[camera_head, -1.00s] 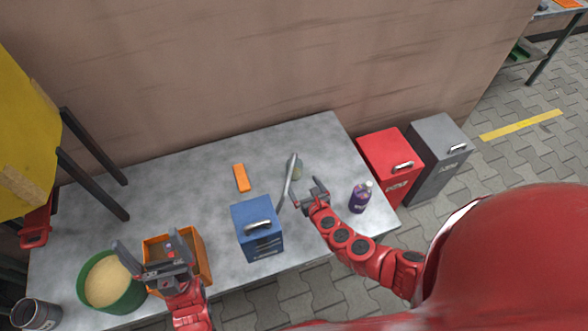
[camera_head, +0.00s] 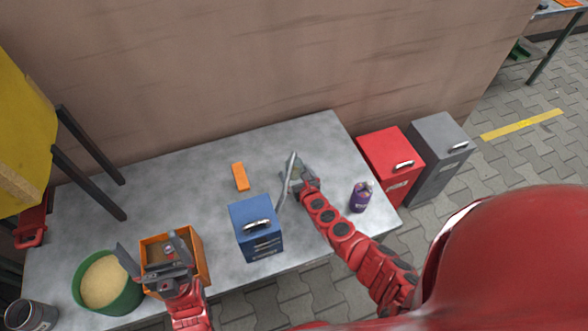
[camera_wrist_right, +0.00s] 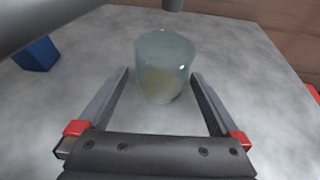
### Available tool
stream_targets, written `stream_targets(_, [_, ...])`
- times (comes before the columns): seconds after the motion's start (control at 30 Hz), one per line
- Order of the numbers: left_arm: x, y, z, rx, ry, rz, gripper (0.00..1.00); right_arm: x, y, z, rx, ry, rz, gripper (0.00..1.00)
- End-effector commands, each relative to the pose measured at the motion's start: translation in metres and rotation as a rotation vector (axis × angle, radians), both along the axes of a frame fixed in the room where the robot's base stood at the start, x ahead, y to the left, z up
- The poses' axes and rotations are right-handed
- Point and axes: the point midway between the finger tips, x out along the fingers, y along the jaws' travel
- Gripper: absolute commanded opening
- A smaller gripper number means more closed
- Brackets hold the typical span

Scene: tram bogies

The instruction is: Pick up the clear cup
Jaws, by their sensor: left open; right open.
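The clear cup (camera_wrist_right: 163,68) stands upright on the grey table in the right wrist view, with something yellowish at its bottom. My right gripper (camera_wrist_right: 160,90) is open, with one finger on each side of the cup's near part; I cannot tell whether either touches it. In the head view my right gripper (camera_head: 299,172) is at the back right of the table and mostly hides the cup. My left gripper (camera_head: 152,252) is open and empty above the orange bin (camera_head: 203,262) at the front left.
A purple bottle (camera_head: 361,197) stands to the right. An orange block (camera_head: 240,177) lies farther left. A green tub (camera_head: 108,284) is at the front left. The table's back left is clear.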

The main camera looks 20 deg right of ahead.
Motion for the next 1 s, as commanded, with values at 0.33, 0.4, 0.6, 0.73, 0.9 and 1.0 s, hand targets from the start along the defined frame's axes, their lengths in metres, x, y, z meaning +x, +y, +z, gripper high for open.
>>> stream_targets(0.33, [0.000, 0.000, 0.000, 0.000, 0.000, 0.000, 1.00, 0.000, 0.000, 0.000, 0.001, 0.000, -0.001, 0.53])
stream_targets(0.4, [0.000, 0.000, 0.000, 0.000, 0.000, 0.000, 1.00, 0.000, 0.000, 0.000, 0.001, 0.000, -0.001, 0.41])
stream_targets(0.6, [0.000, 0.000, 0.000, 0.000, 0.000, 0.000, 1.00, 0.000, 0.000, 0.000, 0.001, 0.000, -0.001, 0.09])
stream_targets(0.73, [0.000, 0.000, 0.000, 0.000, 0.000, 0.000, 1.00, 0.000, 0.000, 0.001, 0.001, 0.000, -0.001, 0.09])
stream_targets(0.9, [0.000, 0.000, 0.005, 0.000, 0.000, 0.000, 1.00, 0.000, 0.000, 0.007, 0.001, 0.000, -0.001, 0.09])
stream_targets(1.0, [0.000, 0.000, 0.012, 0.000, 0.000, 0.000, 1.00, 0.000, 0.000, 0.015, 0.001, 0.000, -0.001, 0.09])
